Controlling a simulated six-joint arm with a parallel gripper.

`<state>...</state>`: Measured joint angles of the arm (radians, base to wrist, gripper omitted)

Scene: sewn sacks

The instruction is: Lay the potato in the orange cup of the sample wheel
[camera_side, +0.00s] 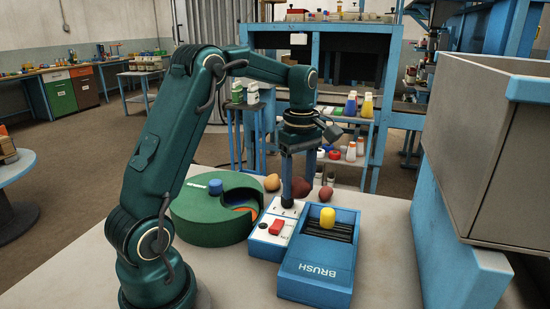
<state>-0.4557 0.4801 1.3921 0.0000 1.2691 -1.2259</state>
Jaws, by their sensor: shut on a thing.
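The sample wheel (205,226) is a green round drum with a blue knob on top, left of centre on the table. An opening in its top shows part of the orange cup (238,211) beside a blue area. My gripper (300,188) points down behind the white switch panel, to the right of the wheel. It is shut on a dark reddish-brown potato (302,188), low over the table; a finger hides part of it. I cannot tell whether the potato touches the table.
A tan potato (272,183) and a reddish one (325,194) lie nearby. The white panel (275,231) with a red switch and the blue BRUSH box (318,264), with a yellow piece (327,217) on its rollers, stand in front. A grey bin (500,150) is at right.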

